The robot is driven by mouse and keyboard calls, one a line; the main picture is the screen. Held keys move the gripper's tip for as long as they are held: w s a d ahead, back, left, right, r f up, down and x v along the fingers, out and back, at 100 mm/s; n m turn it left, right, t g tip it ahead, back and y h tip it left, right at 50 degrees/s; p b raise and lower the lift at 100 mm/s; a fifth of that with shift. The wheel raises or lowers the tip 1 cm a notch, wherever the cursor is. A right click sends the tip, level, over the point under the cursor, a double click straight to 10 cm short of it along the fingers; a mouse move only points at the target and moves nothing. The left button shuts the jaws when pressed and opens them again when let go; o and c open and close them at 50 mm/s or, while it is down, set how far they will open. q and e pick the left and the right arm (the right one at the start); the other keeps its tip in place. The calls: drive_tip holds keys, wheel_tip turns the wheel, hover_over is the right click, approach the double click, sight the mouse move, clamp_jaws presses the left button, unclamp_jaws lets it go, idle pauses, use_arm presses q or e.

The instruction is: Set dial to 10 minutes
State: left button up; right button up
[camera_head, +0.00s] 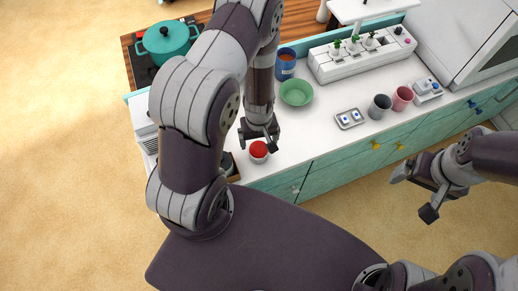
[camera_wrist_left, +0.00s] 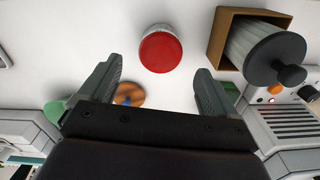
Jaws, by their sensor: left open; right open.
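The dial is a round red cap (camera_head: 258,149) on a white base, standing on the white counter near its front edge. In the left wrist view the red dial (camera_wrist_left: 160,52) lies just beyond the fingertips, roughly midway between them. My left gripper (camera_head: 259,134) is open and empty, close to the dial at its far side in the head view. Its two fingers also show in the left wrist view (camera_wrist_left: 153,88), apart from the dial. No marking on the dial can be read. My right gripper (camera_head: 414,193) is open and empty, in front of the cabinets.
A wooden box with a dark-lidded jar (camera_wrist_left: 275,55) stands beside the dial. A green bowl (camera_head: 297,93), blue mug (camera_head: 286,66), small tray (camera_head: 349,119), grey cup (camera_head: 379,107) and pink cup (camera_head: 402,98) stand farther along the counter. Counter right of the dial is clear.

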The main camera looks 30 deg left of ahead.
sight(259, 148)
use_arm(q)
wheel_tip(259, 148, down, 4)
drive_tip(key=shift+a+f, duration=0.1)
drive_tip(key=shift+f, duration=0.05)
drive_tip(key=shift+f+b, duration=0.3)
drive_tip(key=shift+f, duration=0.1)
drive_tip(key=shift+c, duration=0.7)
drive_tip(key=c, duration=0.9)
drive_tip(key=shift+c, duration=0.2)
use_arm(e)
drive_tip(key=shift+f, duration=0.65)
use_arm(q)
drive_tip(key=shift+m, duration=0.3)
drive_tip(key=m, duration=0.2)
drive_tip(key=shift+m, duration=0.3)
drive_tip(key=shift+m+b, duration=0.35)
drive_tip(key=shift+m, duration=1.55)
use_arm(e)
drive_tip(key=shift+f, duration=0.35)
